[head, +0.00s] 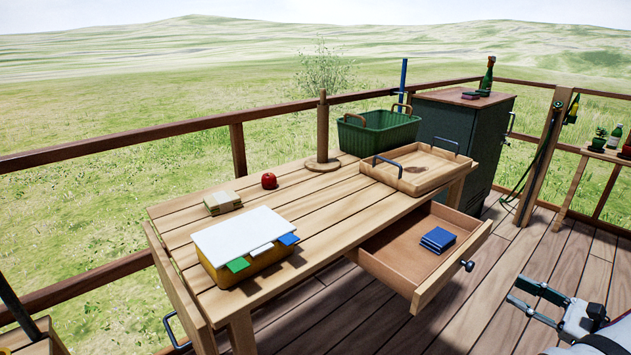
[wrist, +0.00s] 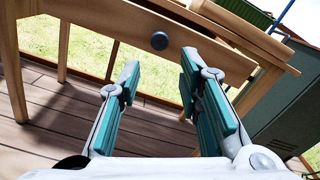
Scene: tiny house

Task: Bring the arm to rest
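My gripper (head: 535,299) is at the lower right in the head view, over the deck and to the right of the open drawer (head: 392,275). It is apart from the drawer. In the wrist view my gripper (wrist: 156,95) has its two fingers spread wide with nothing between them. Past the fingers, the wrist view shows the drawer's front with its round dark knob (wrist: 159,41), and deck boards below.
The wooden table (head: 330,200) holds a white-topped box (head: 245,237), a red apple (head: 269,181), a wooden post (head: 322,130), a green basket (head: 378,132) and a wooden tray (head: 425,181). A blue item (head: 438,239) lies in the drawer. A green cabinet (head: 458,135) stands behind.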

